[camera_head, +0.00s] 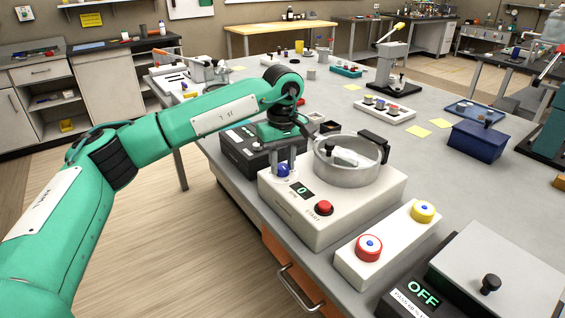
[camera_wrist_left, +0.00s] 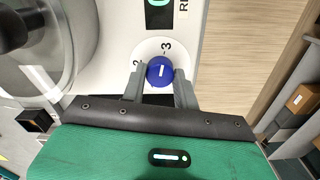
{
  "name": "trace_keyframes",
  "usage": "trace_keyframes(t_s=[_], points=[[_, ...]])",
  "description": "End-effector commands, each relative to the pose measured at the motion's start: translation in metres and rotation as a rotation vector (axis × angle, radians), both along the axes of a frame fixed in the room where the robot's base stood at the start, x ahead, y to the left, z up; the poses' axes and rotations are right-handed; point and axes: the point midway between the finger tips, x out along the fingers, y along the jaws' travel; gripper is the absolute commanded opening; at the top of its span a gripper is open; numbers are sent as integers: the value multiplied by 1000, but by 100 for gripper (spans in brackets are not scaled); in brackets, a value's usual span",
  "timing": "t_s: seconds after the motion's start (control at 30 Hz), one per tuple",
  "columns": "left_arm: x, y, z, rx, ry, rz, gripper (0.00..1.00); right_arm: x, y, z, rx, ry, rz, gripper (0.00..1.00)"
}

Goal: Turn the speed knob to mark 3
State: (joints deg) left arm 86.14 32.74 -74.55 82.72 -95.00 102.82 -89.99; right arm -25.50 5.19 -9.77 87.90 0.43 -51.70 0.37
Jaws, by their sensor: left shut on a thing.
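The blue speed knob (camera_head: 283,170) is on the front left of a white machine (camera_head: 262,190), beside a display (camera_head: 303,191) reading 0. My left gripper (camera_head: 285,160) reaches down over it from above. In the left wrist view the knob (camera_wrist_left: 160,72) sits between the two grey fingers of my left gripper (camera_wrist_left: 160,80), which are shut on its sides. A short white line on its top runs up and down in that picture, close to in line with mark 3 (camera_wrist_left: 167,47). Mark 2 (camera_wrist_left: 136,65) is to the left, by a finger. Other marks are hidden. My right gripper is out of view.
A red START button (camera_head: 324,207) and a round metal bowl (camera_head: 350,168) are close to the knob on the machine. A black box (camera_head: 240,152) stands behind left. A white box with red and yellow buttons (camera_head: 385,243) stands in front right.

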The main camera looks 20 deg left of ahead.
Motion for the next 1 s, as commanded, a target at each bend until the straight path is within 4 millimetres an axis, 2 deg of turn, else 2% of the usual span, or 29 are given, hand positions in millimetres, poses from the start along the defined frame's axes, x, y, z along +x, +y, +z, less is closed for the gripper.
trace_keyframes(t_s=[0.27,0.7,0.73,0.8,1.0], points=[[1,0,2,-1,-5,-62,7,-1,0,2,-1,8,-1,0],[1,0,3,-1,-5,-68,7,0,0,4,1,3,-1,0],[1,0,3,0,-6,-68,36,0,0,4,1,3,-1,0],[1,0,2,-1,-5,-68,50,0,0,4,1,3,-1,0],[0,0,1,-1,-2,-69,52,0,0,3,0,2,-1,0]])
